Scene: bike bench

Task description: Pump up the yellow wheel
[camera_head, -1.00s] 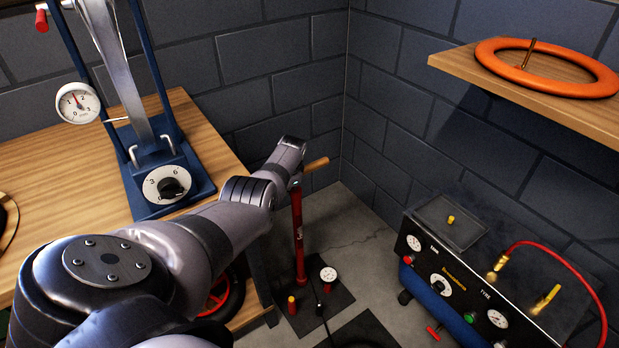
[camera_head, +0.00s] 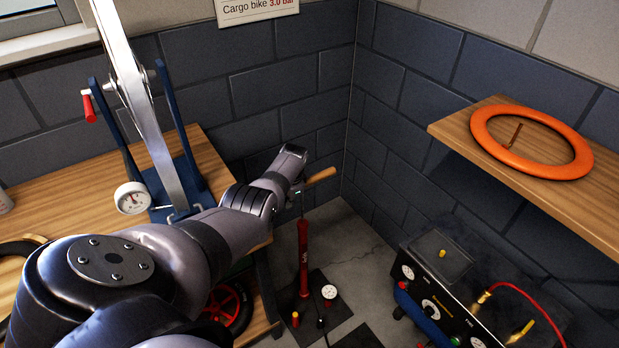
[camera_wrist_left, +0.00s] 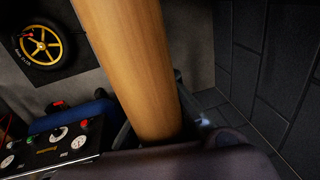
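The floor pump (camera_head: 303,258) stands on the floor in the head view, with a red barrel, a small white gauge (camera_head: 329,292) and a wooden handle (camera_head: 320,175). A length of thin rod shows between barrel and handle. My left gripper (camera_head: 296,182) is at the handle, whose right end sticks out past it. The yellow wheel (camera_wrist_left: 42,45) shows at the upper left of the left wrist view, on a dark mat. My right gripper is out of view.
A wooden bench (camera_head: 60,190) with a blue truing stand (camera_head: 183,180) is at the left. A wooden shelf (camera_head: 460,125) with an orange ring (camera_head: 532,142) is at the right. Below it stands a compressor box (camera_head: 445,270) with a red hose (camera_head: 535,290). A wall corner is close behind the pump.

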